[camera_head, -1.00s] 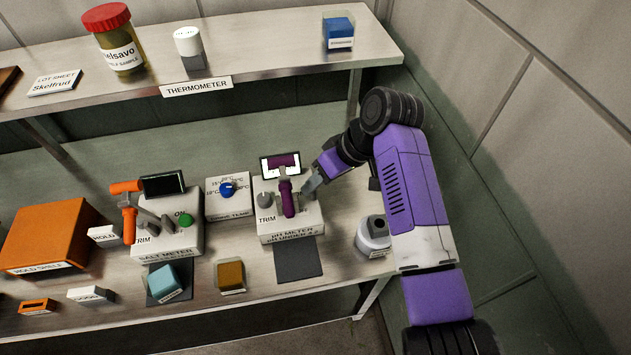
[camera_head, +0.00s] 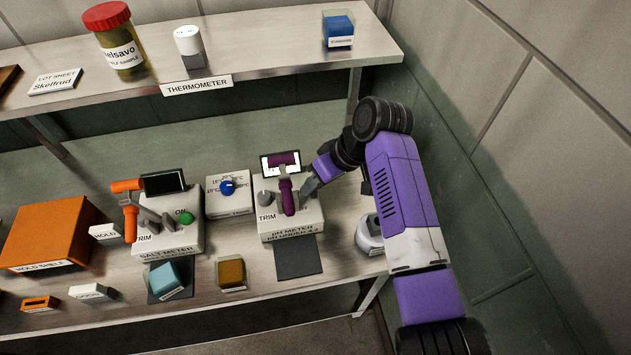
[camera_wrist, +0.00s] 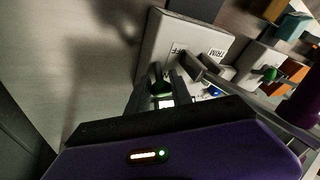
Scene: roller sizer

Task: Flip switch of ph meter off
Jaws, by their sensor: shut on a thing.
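The pH meter (camera_head: 298,228) is a pale box on the lower shelf, with a grey TRIM knob, a purple probe on a holder and a lit screen (camera_head: 268,163). My gripper (camera_head: 308,187) reaches it from the right, at the right side of its top. In the wrist view the pH meter (camera_wrist: 190,42) shows TRIM and a partly hidden label ending in "FF".
The salt meter (camera_head: 166,236), with a green ON switch and orange probe, stands to the left. A dial box (camera_head: 229,205) sits between the meters. A grey-white bottle (camera_head: 370,238) stands close under my arm. The dark mat (camera_head: 298,258) in front is empty. The upper shelf (camera_head: 270,50) overhangs behind.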

